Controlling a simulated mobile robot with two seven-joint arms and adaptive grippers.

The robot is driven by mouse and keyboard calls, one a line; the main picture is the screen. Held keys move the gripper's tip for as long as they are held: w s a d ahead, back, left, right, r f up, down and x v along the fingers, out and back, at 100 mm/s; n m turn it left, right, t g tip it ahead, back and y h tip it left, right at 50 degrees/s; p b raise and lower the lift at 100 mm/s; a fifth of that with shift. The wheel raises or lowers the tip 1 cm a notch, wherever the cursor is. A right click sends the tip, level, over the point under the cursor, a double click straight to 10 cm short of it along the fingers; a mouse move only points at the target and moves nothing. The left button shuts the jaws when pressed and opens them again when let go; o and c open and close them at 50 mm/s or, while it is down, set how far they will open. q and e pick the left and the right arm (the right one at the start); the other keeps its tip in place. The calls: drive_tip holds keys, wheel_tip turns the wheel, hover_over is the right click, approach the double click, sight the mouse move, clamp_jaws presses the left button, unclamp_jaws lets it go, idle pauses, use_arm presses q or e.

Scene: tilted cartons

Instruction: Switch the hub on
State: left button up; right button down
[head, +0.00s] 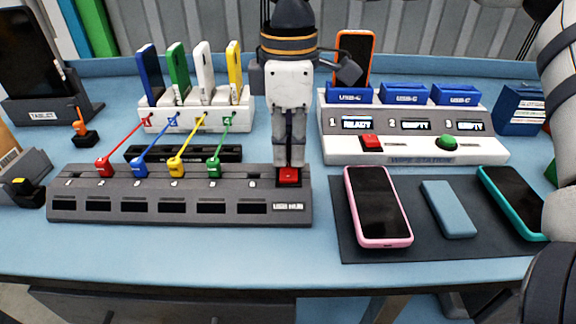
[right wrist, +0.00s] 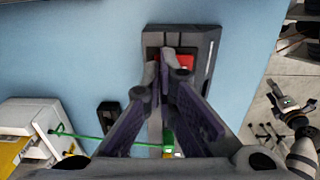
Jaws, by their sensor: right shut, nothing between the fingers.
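The dark grey USB hub (head: 130,215) lies on the blue table at the left front, with a row of dark windows along its front. Its red switch (head: 289,181) is at the right end, above the "USB HUB" label. My right gripper (head: 290,164) points straight down with closed, empty fingers at the red switch, and its tips hide part of it. In the right wrist view the closed fingertips (right wrist: 168,56) overlap the red switch (right wrist: 188,52). I cannot tell whether they press it. My left gripper is not in view.
Red, blue, yellow and green plugs (head: 176,166) sit in the hub, with cables to a white rack (head: 200,122) of phones. A wipe station (head: 415,150) stands right. In front, a dark mat (head: 400,250) holds a pink phone (head: 378,205), a blue block and a teal phone.

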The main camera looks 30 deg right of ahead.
drive_tip(key=shift+f, duration=0.15)
drive_tip(key=shift+r, duration=3.55)
